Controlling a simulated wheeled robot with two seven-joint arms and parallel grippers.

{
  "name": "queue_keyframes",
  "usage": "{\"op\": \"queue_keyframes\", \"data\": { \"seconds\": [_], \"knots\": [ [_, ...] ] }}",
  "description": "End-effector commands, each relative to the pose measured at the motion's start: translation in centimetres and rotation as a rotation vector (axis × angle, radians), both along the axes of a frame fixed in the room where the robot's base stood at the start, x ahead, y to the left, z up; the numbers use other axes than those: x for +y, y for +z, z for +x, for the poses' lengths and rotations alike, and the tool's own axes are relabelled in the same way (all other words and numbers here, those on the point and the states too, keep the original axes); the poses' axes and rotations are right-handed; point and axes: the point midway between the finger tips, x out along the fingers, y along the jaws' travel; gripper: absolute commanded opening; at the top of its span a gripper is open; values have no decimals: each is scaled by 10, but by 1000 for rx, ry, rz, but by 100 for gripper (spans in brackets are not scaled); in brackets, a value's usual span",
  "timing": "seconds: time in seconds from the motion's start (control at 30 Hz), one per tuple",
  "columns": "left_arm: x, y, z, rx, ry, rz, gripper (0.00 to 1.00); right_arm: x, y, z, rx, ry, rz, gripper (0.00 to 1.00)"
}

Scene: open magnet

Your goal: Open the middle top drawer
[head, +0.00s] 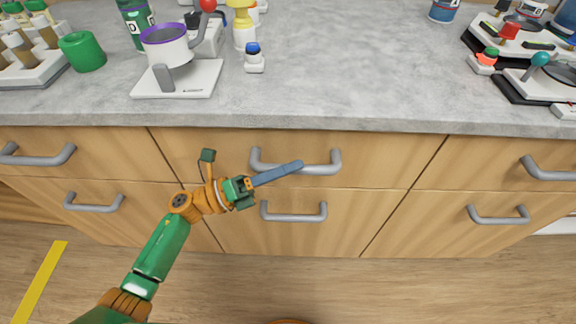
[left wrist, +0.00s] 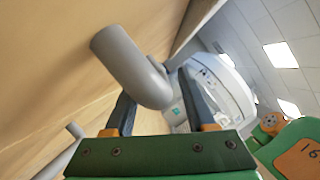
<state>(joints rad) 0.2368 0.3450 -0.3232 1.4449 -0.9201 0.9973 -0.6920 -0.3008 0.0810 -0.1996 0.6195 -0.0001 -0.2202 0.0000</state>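The middle top drawer (head: 385,160) is a light wood front under the grey countertop and looks shut, flush with its neighbours. Its grey bar handle (head: 322,170) is partly hidden behind my left gripper (head: 300,165), which reaches in from the left across the bar. In the left wrist view, the handle (left wrist: 135,68) looms large, with its bar end between the two fingers of the left gripper (left wrist: 162,90). The fingers are apart; I cannot tell whether either touches the bar. My right gripper is in neither view.
A lower middle drawer with its handle (head: 293,217) sits just below, and other drawers lie to both sides. The countertop (head: 360,75) holds a white pot (head: 167,45), a green cup (head: 82,51) and small devices. The wood floor (head: 400,290) in front is largely clear.

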Motion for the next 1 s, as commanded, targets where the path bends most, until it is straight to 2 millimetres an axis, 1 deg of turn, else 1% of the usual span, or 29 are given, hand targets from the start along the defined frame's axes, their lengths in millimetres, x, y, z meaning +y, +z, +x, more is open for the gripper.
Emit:
{"op": "queue_keyframes", "data": {
  "seconds": [0.03,0.07,0.1,0.17,0.2,1.0],
  "knots": [
    [0,0,0,0,0,0,41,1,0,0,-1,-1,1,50],
    [0,0,0,0,0,0,33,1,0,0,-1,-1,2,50],
    [0,0,0,0,0,0,22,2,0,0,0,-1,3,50],
    [0,0,0,0,0,0,6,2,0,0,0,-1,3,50],
    [0,0,0,0,0,0,0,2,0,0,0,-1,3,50],
    [0,0,0,1,1,-1,0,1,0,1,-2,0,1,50]
  ]
}}
